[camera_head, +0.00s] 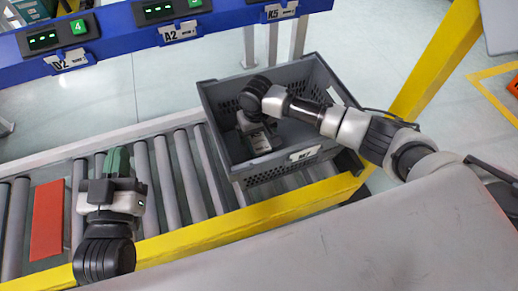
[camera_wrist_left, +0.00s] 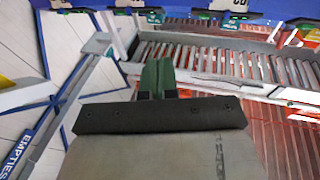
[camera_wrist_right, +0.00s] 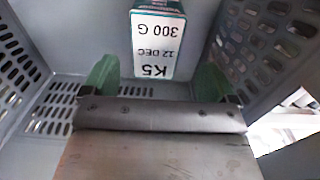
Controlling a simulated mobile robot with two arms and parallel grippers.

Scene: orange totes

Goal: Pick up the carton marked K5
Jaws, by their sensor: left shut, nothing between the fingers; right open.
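The carton marked K5 (camera_wrist_right: 157,45) is a small white box with a green top band, inside the grey crate. Its printing "K5, 12 DEC, 300 G" appears upside down in the right wrist view. My right gripper (camera_wrist_right: 157,78) is open, its green fingers to either side of the carton's lower end in that view, with visible gaps. I cannot tell whether the carton is between the fingertips or just beyond them. In the head view my right gripper (camera_head: 260,138) reaches down into the crate and the carton is hidden. My left gripper (camera_head: 117,162) is shut and empty above the rollers.
The grey slotted crate (camera_head: 222,150) stands on the roller conveyor (camera_head: 165,180), its walls close around my right gripper. An orange-red panel (camera_head: 47,220) lies at the left. A blue rail (camera_head: 115,38) with displays and labels runs behind. A yellow post (camera_head: 440,60) stands at the right.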

